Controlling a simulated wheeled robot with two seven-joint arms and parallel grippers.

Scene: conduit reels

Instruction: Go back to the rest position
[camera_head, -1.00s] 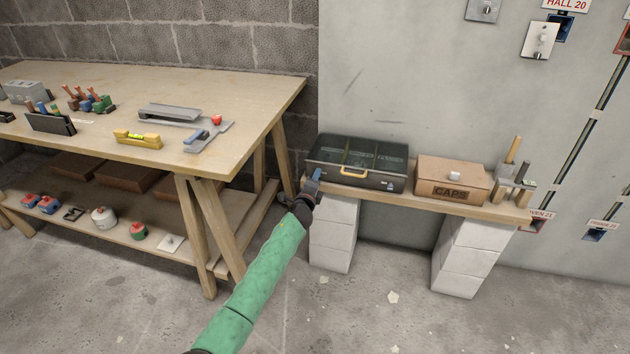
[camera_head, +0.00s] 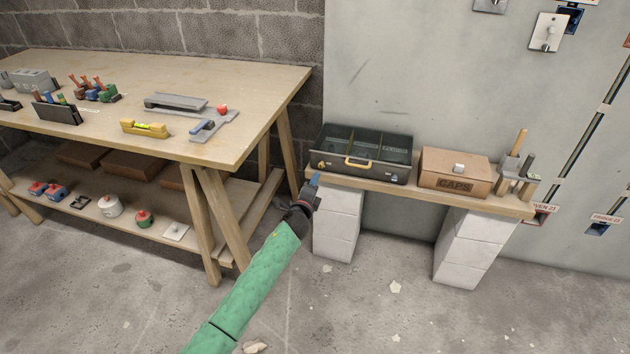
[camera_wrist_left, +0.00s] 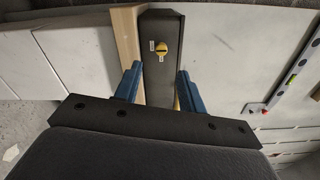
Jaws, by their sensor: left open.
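My left gripper (camera_head: 314,184) is at the end of the green-sleeved arm, just in front of the left end of the plank shelf (camera_head: 430,195). In the left wrist view its two blue fingers (camera_wrist_left: 156,88) stand apart, with nothing held between them. Beyond the fingers is the end of the dark toolbox (camera_wrist_left: 160,60), with a yellow latch. In the head view the toolbox (camera_head: 385,175) sits on the plank with its top open and its yellow handle facing me. My right gripper is in neither view.
A brown CAPS box (camera_head: 455,172) and a holder with upright tools (camera_head: 515,168) stand on the plank, which rests on white block piers (camera_head: 335,225). A wooden workbench (camera_head: 230,90) with tools stands at left. The floor (camera_head: 370,310) in front is mostly clear.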

